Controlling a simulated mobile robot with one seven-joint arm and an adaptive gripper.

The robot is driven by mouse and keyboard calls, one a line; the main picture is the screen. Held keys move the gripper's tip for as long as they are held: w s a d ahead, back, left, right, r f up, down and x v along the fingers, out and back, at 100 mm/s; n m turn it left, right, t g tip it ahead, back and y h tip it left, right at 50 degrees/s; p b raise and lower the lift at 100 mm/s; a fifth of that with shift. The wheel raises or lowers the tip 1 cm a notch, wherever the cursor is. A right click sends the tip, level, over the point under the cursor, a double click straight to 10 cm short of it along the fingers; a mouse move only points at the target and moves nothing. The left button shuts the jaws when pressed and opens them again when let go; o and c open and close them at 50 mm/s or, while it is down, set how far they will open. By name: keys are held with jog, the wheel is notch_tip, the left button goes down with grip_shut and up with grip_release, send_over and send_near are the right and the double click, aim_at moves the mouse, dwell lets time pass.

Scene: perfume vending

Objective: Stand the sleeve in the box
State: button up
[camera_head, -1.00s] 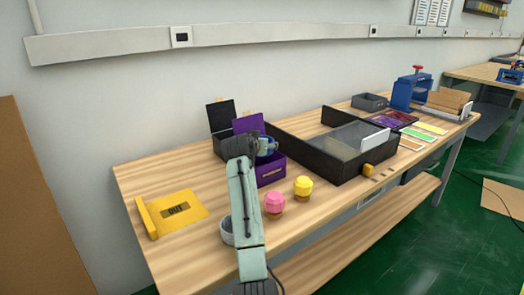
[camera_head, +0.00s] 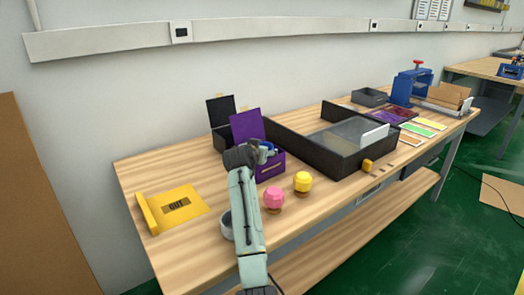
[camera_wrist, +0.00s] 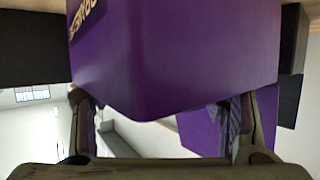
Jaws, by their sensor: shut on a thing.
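A large purple sleeve (camera_wrist: 200,50) with gold lettering fills the upper wrist view, close to the camera and between the two fingers of my gripper (camera_wrist: 165,125). It covers the fingertips. In the head view my gripper (camera_head: 255,155) is at the left front of an open purple box (camera_head: 271,166), and the sleeve cannot be told apart there. A raised purple panel (camera_head: 246,125) stands behind the gripper. A purple panel (camera_wrist: 200,132) also shows beyond the sleeve in the wrist view. How far the sleeve is inside the box cannot be seen.
A black box with a raised black panel (camera_head: 220,109) stands behind left. A large black tray (camera_head: 322,163) is at right. Pink (camera_head: 274,197) and yellow (camera_head: 303,181) round-topped pieces stand in front. A yellow OUT mat (camera_head: 185,205) lies left, with bare table between.

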jog(key=o, duration=0.6)
jog(key=shift+f, duration=0.25)
jog(key=shift+c, duration=0.2)
jog(key=shift+r, duration=0.5)
jog(key=shift+s+a+r, duration=0.15)
jog(key=shift+s, duration=0.05)
jog(key=b+v, duration=0.2)
jog(key=v, duration=0.9)
jog(key=shift+s+r, duration=0.25)
